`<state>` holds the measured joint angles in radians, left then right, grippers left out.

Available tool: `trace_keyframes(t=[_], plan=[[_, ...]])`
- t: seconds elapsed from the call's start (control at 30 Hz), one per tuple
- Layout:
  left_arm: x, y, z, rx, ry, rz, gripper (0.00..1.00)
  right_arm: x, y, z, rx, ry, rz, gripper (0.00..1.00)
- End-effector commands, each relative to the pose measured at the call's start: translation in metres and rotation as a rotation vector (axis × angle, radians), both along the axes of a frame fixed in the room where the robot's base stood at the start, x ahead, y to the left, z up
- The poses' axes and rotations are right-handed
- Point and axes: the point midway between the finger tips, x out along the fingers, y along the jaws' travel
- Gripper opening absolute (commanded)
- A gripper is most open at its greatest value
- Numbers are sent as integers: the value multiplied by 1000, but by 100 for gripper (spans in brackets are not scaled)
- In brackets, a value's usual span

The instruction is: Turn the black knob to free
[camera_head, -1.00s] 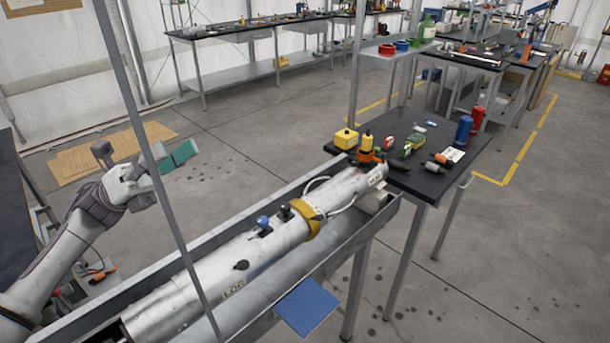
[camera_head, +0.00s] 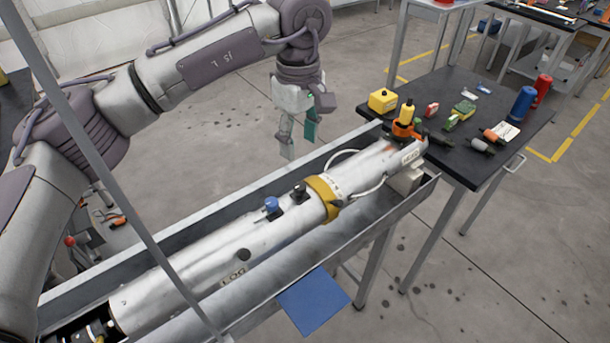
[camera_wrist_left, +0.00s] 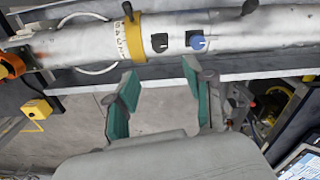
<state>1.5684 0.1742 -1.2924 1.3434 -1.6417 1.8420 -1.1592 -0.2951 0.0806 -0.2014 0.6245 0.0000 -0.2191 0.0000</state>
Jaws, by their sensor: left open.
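The black knob (camera_head: 299,190) stands on top of a silver cylinder (camera_head: 190,268), between a blue knob (camera_head: 271,205) and a yellow collar (camera_head: 325,198). In the left wrist view the black knob (camera_wrist_left: 159,43) sits on a dark square plate, left of the blue knob (camera_wrist_left: 196,41). My left gripper (camera_head: 299,138) is open and empty, fingers pointing down, beyond the trough's far wall and apart from the knob. In the left wrist view its teal-padded fingers (camera_wrist_left: 158,88) point toward the cylinder, with the black knob ahead between them. My right gripper is not in view.
The cylinder lies in a long grey metal trough (camera_head: 395,215). A thin grey post (camera_head: 110,185) crosses the head view. A white cable loops near the collar. A black table (camera_head: 480,168) with several small items stands right. A blue plate (camera_head: 313,300) juts from the trough's near side.

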Motion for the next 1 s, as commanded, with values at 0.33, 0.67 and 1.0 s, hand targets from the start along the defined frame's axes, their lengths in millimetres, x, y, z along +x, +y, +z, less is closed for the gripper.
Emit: trace_keyframes(t=[0.33, 0.67, 1.0], plan=[[-1, 0, -72, -2, 7, 1, 52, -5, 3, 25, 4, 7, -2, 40], [0, 0, -109, -3, 4, 2, 52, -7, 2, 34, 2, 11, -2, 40], [0, 0, -111, -2, 3, 1, 46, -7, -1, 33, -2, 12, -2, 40]])
